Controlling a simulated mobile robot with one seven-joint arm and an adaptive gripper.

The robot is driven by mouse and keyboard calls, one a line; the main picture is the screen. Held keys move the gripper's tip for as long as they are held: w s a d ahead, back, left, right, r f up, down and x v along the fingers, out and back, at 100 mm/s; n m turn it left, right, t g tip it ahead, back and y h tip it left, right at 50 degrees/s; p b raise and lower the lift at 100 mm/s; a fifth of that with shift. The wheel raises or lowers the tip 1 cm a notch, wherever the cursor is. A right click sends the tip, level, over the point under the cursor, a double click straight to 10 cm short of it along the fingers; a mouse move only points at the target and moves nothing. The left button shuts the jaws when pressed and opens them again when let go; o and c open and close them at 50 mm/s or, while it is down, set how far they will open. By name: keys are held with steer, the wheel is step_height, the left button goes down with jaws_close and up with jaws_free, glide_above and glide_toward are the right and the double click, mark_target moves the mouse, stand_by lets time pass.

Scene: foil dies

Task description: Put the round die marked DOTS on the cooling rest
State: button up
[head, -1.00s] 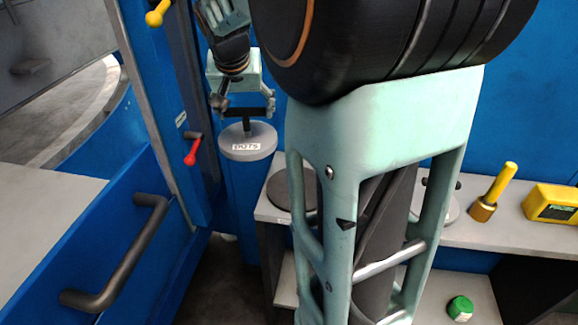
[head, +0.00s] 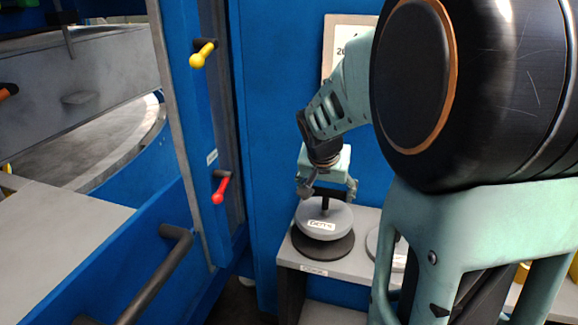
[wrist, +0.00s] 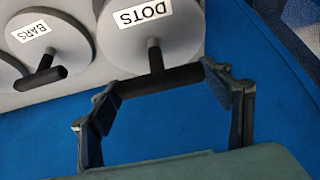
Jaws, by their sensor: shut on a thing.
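The round grey die marked DOTS (head: 324,221) hangs level from my gripper (head: 326,190) by its dark T-shaped handle. In the wrist view the same die (wrist: 185,38) is at the top, and my gripper's fingers (wrist: 160,92) are shut on the ends of its handle bar. In the head view a dark round pad (head: 323,250), which looks like the cooling rest, lies on the shelf end directly below the die. The die covers part of it; I cannot tell whether they touch. The pad is not clear in the wrist view.
A grey shelf (head: 350,272) carries the pad, with a small unreadable label on its front edge. A die marked BARS (wrist: 45,45) stands beside, partly behind my arm in the head view. A blue post with red (head: 221,190) and yellow (head: 201,55) handles stands left.

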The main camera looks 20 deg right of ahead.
mark_target(325, 203)
steer(key=shift+w+f, duration=0.1)
steer(key=shift+f, duration=2.05)
steer(key=shift+f+b, duration=0.2)
steer(key=shift+b, duration=0.25)
steer(key=o, duration=2.1)
steer(key=shift+r+p, duration=0.1)
steer(key=shift+p, duration=0.2)
